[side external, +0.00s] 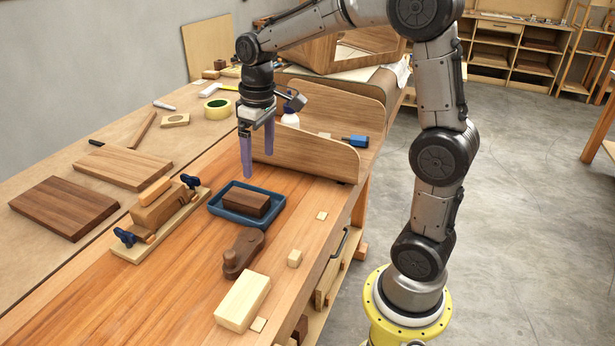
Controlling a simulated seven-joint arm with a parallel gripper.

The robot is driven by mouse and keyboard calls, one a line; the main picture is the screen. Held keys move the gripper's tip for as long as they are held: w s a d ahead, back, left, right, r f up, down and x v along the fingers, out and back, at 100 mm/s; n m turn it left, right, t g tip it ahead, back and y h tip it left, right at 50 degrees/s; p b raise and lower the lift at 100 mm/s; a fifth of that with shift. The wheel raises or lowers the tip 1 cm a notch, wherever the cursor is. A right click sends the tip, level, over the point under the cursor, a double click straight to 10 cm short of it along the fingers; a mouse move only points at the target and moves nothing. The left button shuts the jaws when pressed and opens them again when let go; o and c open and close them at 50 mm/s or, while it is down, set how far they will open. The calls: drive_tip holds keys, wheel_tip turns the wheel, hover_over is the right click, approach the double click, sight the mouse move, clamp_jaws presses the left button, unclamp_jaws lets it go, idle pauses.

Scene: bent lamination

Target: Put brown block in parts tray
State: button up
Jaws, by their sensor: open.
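A brown block (246,201) lies inside the blue parts tray (225,212), within its low rim. The tray sits on the wooden bench near the middle of the side external view. My gripper (257,163) hangs above and just behind the tray, with its two purple fingers pointing down. The fingers are apart and nothing is between them. The gripper is clear of the block.
A clamped wooden form (160,210) with blue knobs stands left of the tray. A dark brown shaped piece (243,252) and a pale block (242,301) lie in front. A curved wood panel (310,152) stands behind. Small pale blocks lie to the right.

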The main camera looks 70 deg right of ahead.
drive_tip(key=s+a+r+t, duration=0.1)
drive_tip(key=s+a, duration=0.3)
drive_tip(key=s, duration=0.5)
drive_tip(key=s+a+r+t, duration=0.1)
drive_tip(key=s+a+t, duration=0.2)
drive_tip(key=s, duration=0.7)
drive_tip(key=shift+a+t, duration=0.3)
drive_tip(key=shift+a, duration=0.15)
